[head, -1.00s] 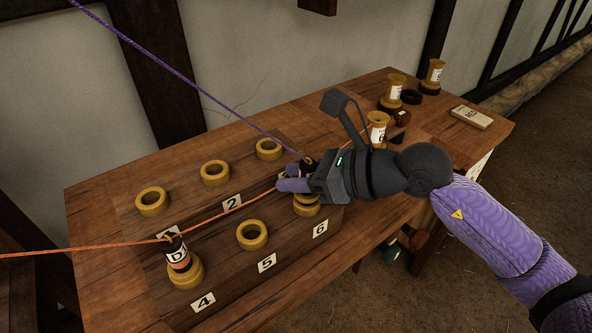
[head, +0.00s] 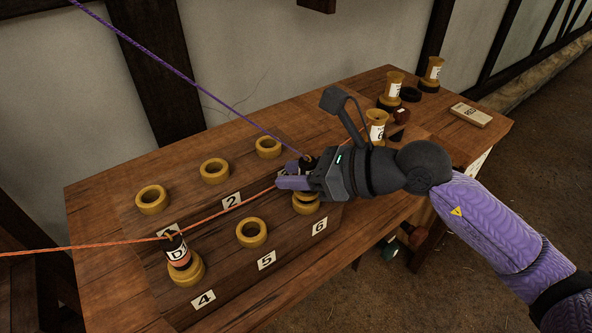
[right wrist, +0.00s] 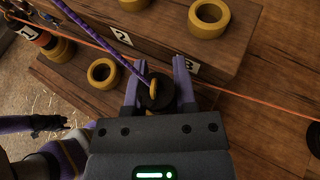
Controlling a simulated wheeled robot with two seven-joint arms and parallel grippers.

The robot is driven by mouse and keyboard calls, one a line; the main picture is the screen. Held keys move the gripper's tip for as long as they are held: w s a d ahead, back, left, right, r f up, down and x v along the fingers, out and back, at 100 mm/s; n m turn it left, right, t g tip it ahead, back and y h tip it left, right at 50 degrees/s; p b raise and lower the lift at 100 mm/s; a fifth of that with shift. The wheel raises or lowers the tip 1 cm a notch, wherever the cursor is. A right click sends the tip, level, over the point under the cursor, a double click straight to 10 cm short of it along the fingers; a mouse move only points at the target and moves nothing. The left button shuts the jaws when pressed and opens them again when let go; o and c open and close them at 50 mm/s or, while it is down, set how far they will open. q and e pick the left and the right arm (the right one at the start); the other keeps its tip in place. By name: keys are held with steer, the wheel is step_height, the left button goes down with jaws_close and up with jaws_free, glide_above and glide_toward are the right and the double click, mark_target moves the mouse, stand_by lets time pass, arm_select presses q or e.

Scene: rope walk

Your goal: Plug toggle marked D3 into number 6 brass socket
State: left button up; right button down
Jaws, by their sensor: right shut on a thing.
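My right gripper (head: 293,180) is shut on a dark round-topped toggle (right wrist: 158,97) with a purple rope tied to its top ring. The mark on this toggle is hidden. The gripper is over the number 6 brass socket (head: 306,208), at the right end of the front row, which shows just below the fingers. The fingers hide the toggle's lower end, so I cannot tell whether it is inside the socket. Another toggle (head: 177,251), with a label starting with D, stands in the number 4 socket (head: 187,272) with an orange rope. My left gripper is not in view.
The number 5 socket (head: 252,233) is empty, as are the back-row sockets (head: 215,171). The orange rope (head: 225,210) runs low across the block, close by my right gripper. Brass-coloured spools (head: 377,124) and a small labelled block (head: 471,116) stand at the right.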

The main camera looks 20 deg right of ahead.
steer(key=shift+f+b, duration=0.4)
steer(key=shift+f, duration=0.15)
steer(key=c, duration=0.7)
jaws_free()
steer(key=shift+s+d, duration=0.2)
steer(key=shift+d, duration=0.15)
steer(key=v, duration=1)
steer(key=shift+r, duration=0.25)
steer(key=shift+s, duration=0.1)
